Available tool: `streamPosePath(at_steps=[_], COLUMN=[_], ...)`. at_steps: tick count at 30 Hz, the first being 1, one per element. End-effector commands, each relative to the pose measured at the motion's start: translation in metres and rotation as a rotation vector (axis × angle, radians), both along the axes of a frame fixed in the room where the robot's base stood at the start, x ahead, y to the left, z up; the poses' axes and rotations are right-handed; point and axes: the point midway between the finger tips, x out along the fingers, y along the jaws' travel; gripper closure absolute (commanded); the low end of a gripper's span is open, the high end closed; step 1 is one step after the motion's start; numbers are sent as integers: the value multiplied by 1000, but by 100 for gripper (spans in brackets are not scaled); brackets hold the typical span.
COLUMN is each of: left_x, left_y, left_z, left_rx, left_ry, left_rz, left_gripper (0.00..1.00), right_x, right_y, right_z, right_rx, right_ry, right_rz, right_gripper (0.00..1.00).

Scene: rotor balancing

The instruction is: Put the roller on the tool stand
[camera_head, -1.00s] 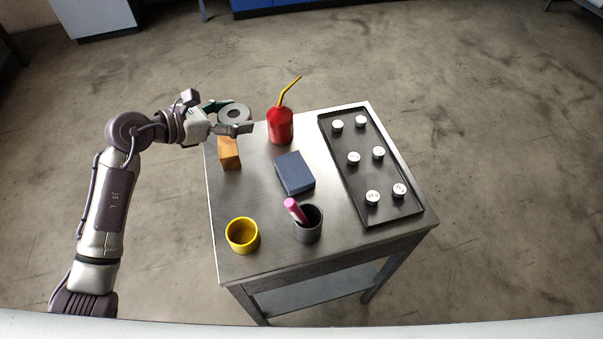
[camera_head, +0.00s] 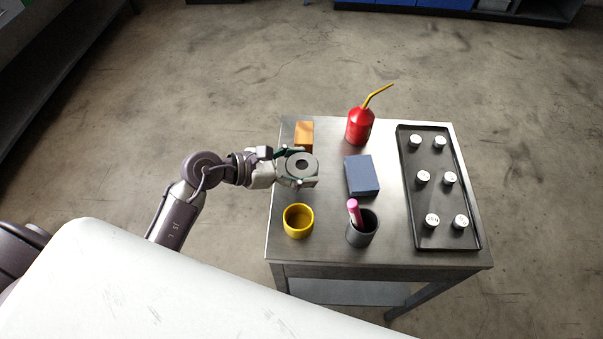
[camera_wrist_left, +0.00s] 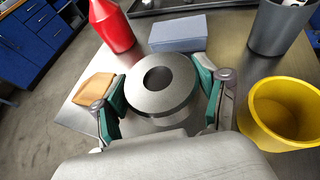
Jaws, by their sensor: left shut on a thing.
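The roller (camera_head: 309,173) is a thick grey ring with a dark centre hole. My left gripper (camera_head: 301,167) is shut on it, with a finger on either side. In the left wrist view the roller (camera_wrist_left: 160,102) sits between the green-padded fingers, hole facing up. It is over the left part of the metal-topped tool stand (camera_head: 340,247). I cannot tell whether its underside touches the top. My right gripper is not in view.
An orange block (camera_head: 304,136) stands behind the roller and a yellow cup (camera_head: 298,229) in front. A blue block (camera_head: 362,176), red oil can (camera_head: 359,128), grey cup (camera_head: 363,238) with a pink marker, and black tray (camera_head: 462,243) of white-topped pieces occupy the rest.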

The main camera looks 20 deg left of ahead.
Motion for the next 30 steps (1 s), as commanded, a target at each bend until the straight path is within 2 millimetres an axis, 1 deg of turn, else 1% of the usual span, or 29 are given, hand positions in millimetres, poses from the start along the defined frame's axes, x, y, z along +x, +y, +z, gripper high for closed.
streamPosePath(at_steps=[6,8,20,21,25,26,30], left_x=[1,1,1,0,0,0,0], left_y=[0,0,0,0,0,0,0], left_z=[-28,-33,-39,-41,-40,-40,-40], left_rx=[-5,-4,-2,0,0,0,0], left_ry=[1,1,-2,2,2,2,2], left_rz=[3,2,1,1,1,1,1], left_gripper=[97,97,97,26,4,2,2], right_x=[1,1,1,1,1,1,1], right_y=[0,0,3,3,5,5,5], right_z=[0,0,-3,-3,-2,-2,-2], right_rx=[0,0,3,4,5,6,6], right_ry=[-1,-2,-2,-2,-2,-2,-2], right_rz=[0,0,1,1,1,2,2], right_gripper=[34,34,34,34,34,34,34])
